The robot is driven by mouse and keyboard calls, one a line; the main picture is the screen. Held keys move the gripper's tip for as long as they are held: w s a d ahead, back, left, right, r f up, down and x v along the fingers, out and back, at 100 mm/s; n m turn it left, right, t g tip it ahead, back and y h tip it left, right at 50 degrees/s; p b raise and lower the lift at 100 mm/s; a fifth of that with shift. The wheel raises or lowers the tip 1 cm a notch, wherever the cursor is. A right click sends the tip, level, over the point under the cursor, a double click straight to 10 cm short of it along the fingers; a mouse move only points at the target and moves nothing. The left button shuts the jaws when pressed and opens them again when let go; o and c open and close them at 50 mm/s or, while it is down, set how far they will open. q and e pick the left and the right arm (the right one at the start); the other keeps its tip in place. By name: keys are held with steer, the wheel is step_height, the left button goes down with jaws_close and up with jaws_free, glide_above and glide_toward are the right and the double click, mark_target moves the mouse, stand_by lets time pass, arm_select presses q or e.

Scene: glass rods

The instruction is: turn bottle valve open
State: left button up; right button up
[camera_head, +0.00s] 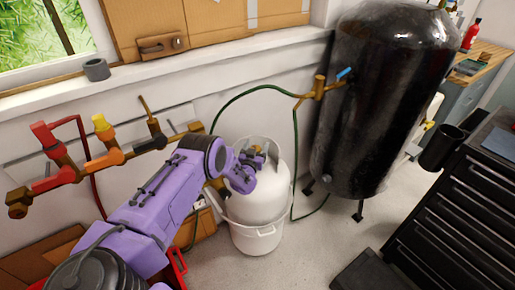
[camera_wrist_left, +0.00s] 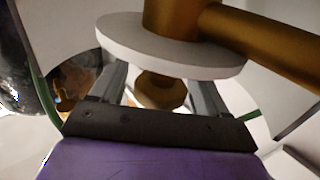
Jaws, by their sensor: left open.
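A white gas bottle (camera_head: 262,195) stands upright in the lower middle of the head view. Its brass valve (camera_head: 259,150) shows small at the top, partly hidden by my gripper. My left gripper (camera_head: 245,170), on a purple arm, is at the top of the bottle. In the left wrist view, its two grey fingers (camera_wrist_left: 160,92) are apart, one on either side of a brass knob (camera_wrist_left: 163,88) below a pale round disc (camera_wrist_left: 120,35). A brass pipe (camera_wrist_left: 265,35) runs off to the right above the disc. I cannot tell whether the fingers touch the brass. My right gripper is not in view.
A large black tank (camera_head: 375,105) stands behind right, with a green hose (camera_head: 225,103) along the wall. Wall pipes with coloured valves (camera_head: 103,128) are left. A black tool chest (camera_head: 460,220) is right. Floor between is mostly clear.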

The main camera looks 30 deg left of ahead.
arm_select(q)
steer(key=shift+w+a, duration=0.1)
steer(key=c, duration=1)
steer(key=shift+o, duration=0.2)
steer(key=shift+f+n+y+b, duration=0.2)
steer(key=shift+n+y+b, duration=0.2)
steer(key=shift+y+b, duration=0.2)
steer(key=n+g+y+b, duration=0.2)
steer(key=y+b, duration=0.1)
steer(key=shift+a+n+g+y, duration=0.1)
steer(key=shift+n+g+y, duration=0.2)
steer(key=shift+n+y, duration=0.1)
steer(key=shift+s+a+r+n+g+y+b, duration=0.1)
steer(key=shift+s+r+n+g+y+b, duration=0.1)
steer(key=shift+n+g+y+b, duration=0.25)
steer(key=o, duration=1)
steer(key=shift+a, duration=0.1)
steer(key=shift+c, duration=0.2)
